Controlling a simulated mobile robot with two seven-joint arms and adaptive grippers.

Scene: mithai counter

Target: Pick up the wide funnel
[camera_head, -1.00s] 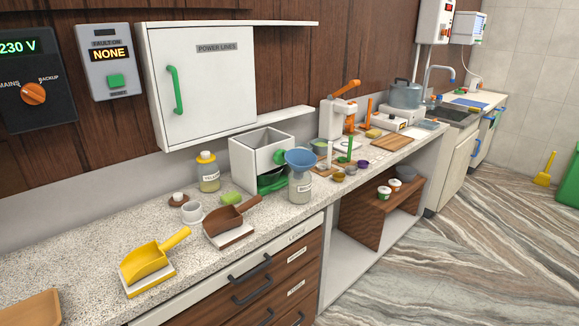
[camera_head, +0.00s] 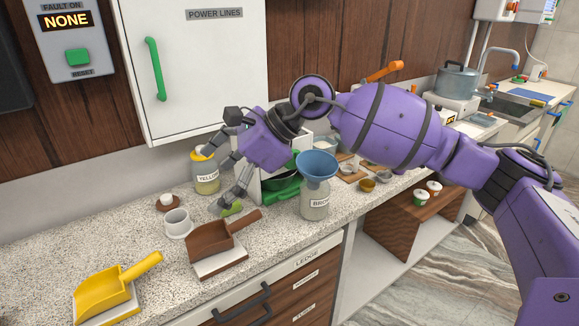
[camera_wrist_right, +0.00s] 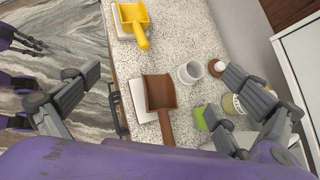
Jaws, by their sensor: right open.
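The wide funnel is the blue funnel (camera_head: 316,165), which sits mouth up in the neck of a jar labelled BROWN (camera_head: 314,205) near the counter's front edge. My right gripper (camera_head: 221,180) is open and empty, left of the funnel and apart from it, over the counter near the yellow-lidded jar.
A brown scoop (camera_head: 218,245), a yellow scoop (camera_head: 105,290) and a white cup (camera_head: 177,222) stand on the left counter. The yellow-lidded jar (camera_head: 206,172) is by the wall. A green scoop (camera_head: 281,188) lies just left of the funnel. A wall cabinet (camera_head: 205,70) hangs above.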

